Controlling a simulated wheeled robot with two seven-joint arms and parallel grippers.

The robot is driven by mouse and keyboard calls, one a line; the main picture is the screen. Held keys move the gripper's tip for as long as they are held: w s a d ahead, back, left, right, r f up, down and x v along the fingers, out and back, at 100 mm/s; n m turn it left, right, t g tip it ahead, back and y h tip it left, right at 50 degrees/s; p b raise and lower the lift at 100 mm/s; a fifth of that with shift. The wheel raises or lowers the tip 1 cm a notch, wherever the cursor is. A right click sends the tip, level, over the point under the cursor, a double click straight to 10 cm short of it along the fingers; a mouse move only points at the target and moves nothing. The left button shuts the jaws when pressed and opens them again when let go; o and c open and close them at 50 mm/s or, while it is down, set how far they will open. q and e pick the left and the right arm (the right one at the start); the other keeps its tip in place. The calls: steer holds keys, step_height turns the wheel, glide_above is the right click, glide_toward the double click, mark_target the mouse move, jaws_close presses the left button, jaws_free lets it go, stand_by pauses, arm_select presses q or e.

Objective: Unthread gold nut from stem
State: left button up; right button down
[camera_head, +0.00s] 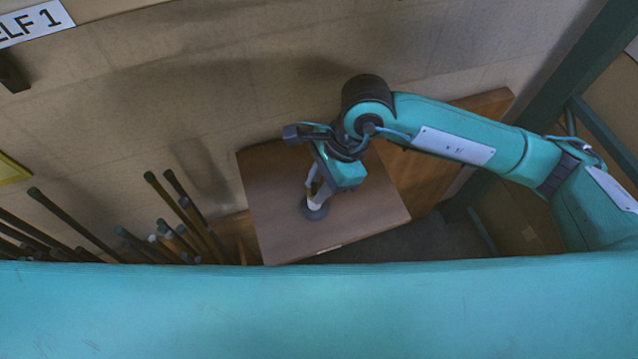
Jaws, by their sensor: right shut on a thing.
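My right gripper (313,190) points down over the brown wooden tabletop (350,215). It is shut on a small lamp part at its fingertips. A dark grey round piece (316,211) shows right under the fingertips, close to the table surface. A tiny pale yellowish spot shows between the fingers and the round piece. I cannot tell the gold nut from the stem at this size, and the fingers and wrist hide much of the part. My left gripper is not in view.
Several upright rods (190,215) stand to the left of the table. A dark green metal frame (560,60) rises at the right. The tabletop around the gripper looks clear. A wide teal surface fills the bottom and hides what is below.

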steer(key=shift+w+a+n+g+h+b, duration=0.1)
steer(key=shift+n+g+h+b, duration=0.2)
steer(key=shift+n+b, duration=1.1)
steer(key=shift+w+a+n+g+h+b, duration=0.15)
steer(key=shift+n+g+b, duration=0.25)
steer(key=shift+n+b, duration=0.95)
arm_select(q)
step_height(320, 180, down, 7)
steer(key=shift+b, duration=0.45)
arm_select(e)
steer(key=shift+d, duration=0.1)
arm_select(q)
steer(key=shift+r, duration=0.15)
arm_select(e)
steer(key=shift+r, duration=0.1)
steer(key=shift+n, duration=0.25)
steer(key=shift+h+b, duration=0.25)
steer(key=shift+b, duration=0.15)
steer(key=shift+n+g+h+b, duration=0.3)
steer(key=shift+n+b, duration=0.55)
steer(key=shift+n, duration=0.05)
arm_select(q)
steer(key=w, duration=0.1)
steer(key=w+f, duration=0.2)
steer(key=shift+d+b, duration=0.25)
steer(key=shift+b, duration=0.05)
arm_select(e)
steer(key=shift+n, duration=0.3)
arm_select(q)
steer(key=shift+b, duration=0.3)
